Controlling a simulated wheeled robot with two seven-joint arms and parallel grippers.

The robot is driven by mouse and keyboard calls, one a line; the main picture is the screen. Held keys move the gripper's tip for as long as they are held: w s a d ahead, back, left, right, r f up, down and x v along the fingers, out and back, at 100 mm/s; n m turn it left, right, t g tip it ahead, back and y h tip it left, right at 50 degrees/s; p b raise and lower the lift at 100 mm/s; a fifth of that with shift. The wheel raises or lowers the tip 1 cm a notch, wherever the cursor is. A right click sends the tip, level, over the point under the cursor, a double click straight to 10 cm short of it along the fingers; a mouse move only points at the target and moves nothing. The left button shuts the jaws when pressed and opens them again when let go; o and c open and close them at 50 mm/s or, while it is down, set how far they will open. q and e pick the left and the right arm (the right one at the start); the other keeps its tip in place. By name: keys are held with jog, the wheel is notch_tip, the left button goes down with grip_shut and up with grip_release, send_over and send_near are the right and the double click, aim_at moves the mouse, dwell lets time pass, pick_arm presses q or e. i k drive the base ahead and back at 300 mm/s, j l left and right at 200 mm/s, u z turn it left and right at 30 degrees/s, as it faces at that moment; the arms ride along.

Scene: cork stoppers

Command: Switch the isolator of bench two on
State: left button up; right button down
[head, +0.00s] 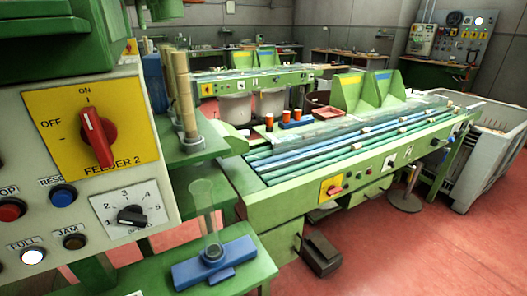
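The near green sorting bench (290,200) stands in the middle, with blue-green lanes along its top. A small yellow plate with a red rotary switch (333,188) sits on its front face; the handle's position is too small to tell. A small white number plate (390,161) further right on that face looks like a 2, not clearly. Close on the left, a panel labelled FEEDER 2 carries a larger red isolator handle (98,135) on a yellow plate (60,120) marked ON at top and OFF at left; its long axis is nearly upright. Neither gripper is in view.
A similar bench (240,80) with its own yellow switch plate (208,89) stands behind. A blue fixture with a clear tube (215,262) is on a green shelf at front. A grey bin (490,150) stands at right. Red floor is open at lower right, with a dark pedal box (321,255).

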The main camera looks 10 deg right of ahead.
aim_at(334, 190)
jog(key=i+l, duration=0.1)
jog(key=l, duration=0.6)
jog(key=i+l, duration=0.1)
jog(key=l, duration=0.65)
jog(key=i+l, duration=0.15)
jog(key=l, duration=0.6)
jog(key=i+l, duration=0.1)
jog(key=l, duration=0.6)
jog(key=i+l, duration=0.1)
jog(key=l, duration=0.6)
jog(key=i+l+u, duration=0.1)
jog(key=l, duration=0.65)
